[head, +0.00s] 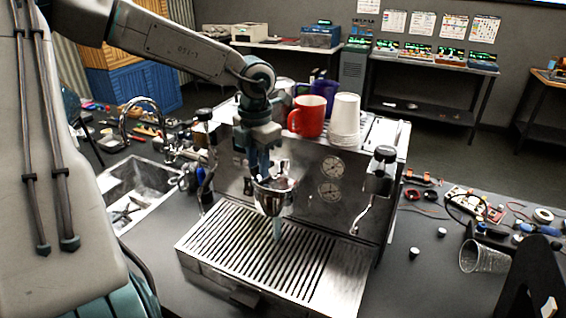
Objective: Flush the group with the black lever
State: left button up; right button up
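The steel espresso machine (300,215) stands on the dark bench, with its chrome group (272,198) at the middle of its front. My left gripper (262,172) comes down from above, its fingers pointing down right at the top of the group. The black lever cannot be made out; the gripper and wrist cover that spot. Whether the fingers are apart or closed on something is unclear. A pale bluish streak (277,229) runs from below the group towards the slotted drip tray (235,262), looking like water. My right gripper is not seen.
A red mug (307,116) and stacked white cups (344,120) stand on the machine's top. Black-knobbed wands flank its front, the right one (384,156) being clear of my arm. A sink (150,187) lies left. A clear tumbler (484,257) lies among loose parts at right.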

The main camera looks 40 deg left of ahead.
pick_arm(q)
jog(key=d+n, duration=0.1)
jog(key=n, duration=0.1)
jog(key=d+n, duration=0.2)
jog(key=shift+w+d+n, duration=0.1)
jog(key=shift+d+n, duration=0.05)
jog(key=shift+n, duration=0.25)
jog(key=shift+w+d+n, duration=0.35)
jog(key=shift+d+n, duration=0.3)
jog(key=shift+n, duration=0.3)
jog(key=shift+w+d+n, duration=0.3)
jog(key=shift+d+n, duration=0.3)
jog(key=shift+n, duration=0.35)
jog(key=o, duration=0.4)
jog(key=shift+a, duration=0.1)
jog(key=shift+r, duration=0.1)
notch_tip(320, 180, up, 7)
